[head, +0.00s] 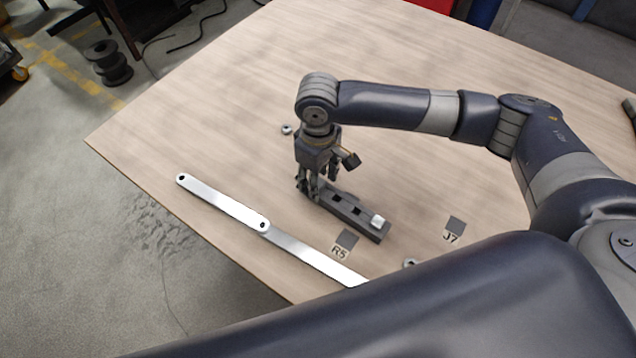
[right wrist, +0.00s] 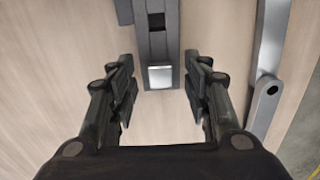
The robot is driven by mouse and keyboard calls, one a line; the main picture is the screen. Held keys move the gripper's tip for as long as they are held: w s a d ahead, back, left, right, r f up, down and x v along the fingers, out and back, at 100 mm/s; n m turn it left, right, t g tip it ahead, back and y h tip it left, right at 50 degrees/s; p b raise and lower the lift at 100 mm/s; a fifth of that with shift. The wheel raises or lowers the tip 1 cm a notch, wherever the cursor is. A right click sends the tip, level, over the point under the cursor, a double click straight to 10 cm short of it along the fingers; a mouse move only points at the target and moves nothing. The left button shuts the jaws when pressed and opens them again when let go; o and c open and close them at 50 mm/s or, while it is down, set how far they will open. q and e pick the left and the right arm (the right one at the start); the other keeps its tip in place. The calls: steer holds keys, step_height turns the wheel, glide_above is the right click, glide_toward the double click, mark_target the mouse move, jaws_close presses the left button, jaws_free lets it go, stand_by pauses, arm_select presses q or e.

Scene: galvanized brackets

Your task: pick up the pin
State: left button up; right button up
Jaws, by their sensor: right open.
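A dark block (head: 367,216) with square holes lies on the table. A bright square metal pin (head: 378,221) sits at its near right end. My right gripper (head: 310,196) points down over the block's far left end and hides that end in the head view. In the right wrist view the open fingers (right wrist: 160,84) stand apart on both sides of a bright square pin end (right wrist: 160,77) in the block, with nothing held. I cannot tell for sure whether both views show the same pin. My left gripper is out of view.
Two pale metal bars (head: 222,202) lie end to end along the table's left edge, left of the block. Dark labelled patches R5 (head: 347,238) and J7 (head: 455,224) are nearby. Small nuts (head: 286,129) lie loose. The table's far part is clear.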

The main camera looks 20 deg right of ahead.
jaws_close()
steer(key=shift+r, duration=0.1)
steer(key=shift+r, duration=0.45)
step_height(320, 180, up, 2)
steer(key=shift+r, duration=0.15)
steer(key=s+a+r, duration=0.1)
steer(key=s+a, duration=0.2)
steer(key=a, duration=0.4)
steer(key=s+a, duration=0.4)
steer(key=a, duration=0.3)
steer(key=shift+s+r, duration=0.25)
steer(key=shift+r, duration=0.1)
steer(key=d+r+m+p, duration=0.1)
steer(key=d+r+m, duration=0.2)
steer(key=d, duration=0.7)
steer(key=d+r+m+p, duration=0.2)
steer(key=d+r+m, duration=0.2)
steer(key=d+r, duration=0.4)
steer(key=shift+s+d, duration=0.25)
steer(key=shift+d, duration=0.65)
